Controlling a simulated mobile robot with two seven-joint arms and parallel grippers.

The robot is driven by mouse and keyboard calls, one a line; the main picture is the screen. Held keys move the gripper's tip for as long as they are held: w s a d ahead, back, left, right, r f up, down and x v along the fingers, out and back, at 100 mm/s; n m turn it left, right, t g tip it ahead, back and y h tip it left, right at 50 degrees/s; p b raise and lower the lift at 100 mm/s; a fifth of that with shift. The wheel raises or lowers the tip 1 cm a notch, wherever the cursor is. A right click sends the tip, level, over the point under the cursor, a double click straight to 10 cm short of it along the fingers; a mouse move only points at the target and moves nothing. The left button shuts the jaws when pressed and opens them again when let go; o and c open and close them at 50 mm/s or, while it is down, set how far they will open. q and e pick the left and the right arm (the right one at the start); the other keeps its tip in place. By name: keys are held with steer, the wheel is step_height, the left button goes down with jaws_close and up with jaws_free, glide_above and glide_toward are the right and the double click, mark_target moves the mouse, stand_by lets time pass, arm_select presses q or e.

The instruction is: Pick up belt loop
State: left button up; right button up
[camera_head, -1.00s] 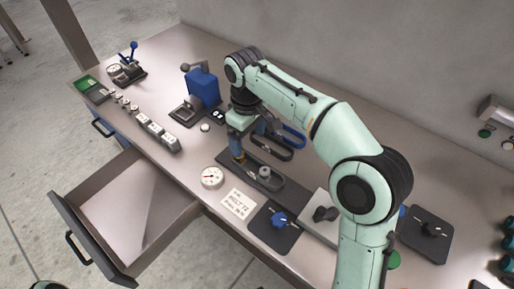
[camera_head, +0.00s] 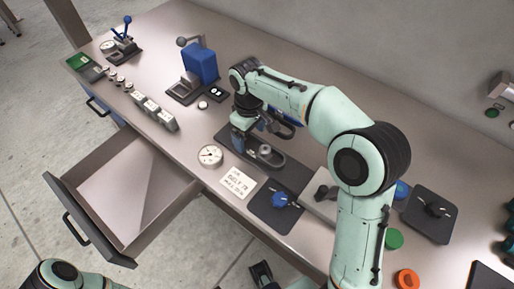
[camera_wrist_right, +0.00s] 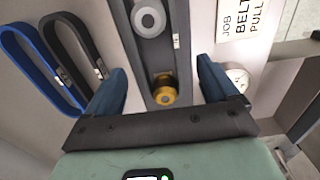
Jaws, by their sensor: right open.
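My right gripper (camera_head: 239,147) is low over the dark plate (camera_head: 283,173). In the right wrist view its two blue fingers (camera_wrist_right: 163,76) are apart, one on each side of a yellow knob (camera_wrist_right: 164,92). Nothing is held. Further along the plate is a grey round pulley (camera_wrist_right: 148,16). Two belt loops lie on the table to the left in that view: a blue loop (camera_wrist_right: 32,67) and a black loop (camera_wrist_right: 70,52), side by side. In the head view my arm partly hides them.
A gauge (camera_head: 210,156) and a job card (camera_head: 238,183) lie near the front edge. A blue knob on a dark pad (camera_head: 267,218) sits right of the card. A drawer (camera_head: 130,197) stands open. A blue press (camera_head: 199,64) stands behind.

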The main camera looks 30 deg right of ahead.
steer(key=shift+f, duration=1.45)
steer(key=c, duration=1.2)
steer(key=shift+o, duration=0.2)
steer(key=shift+r, duration=0.2)
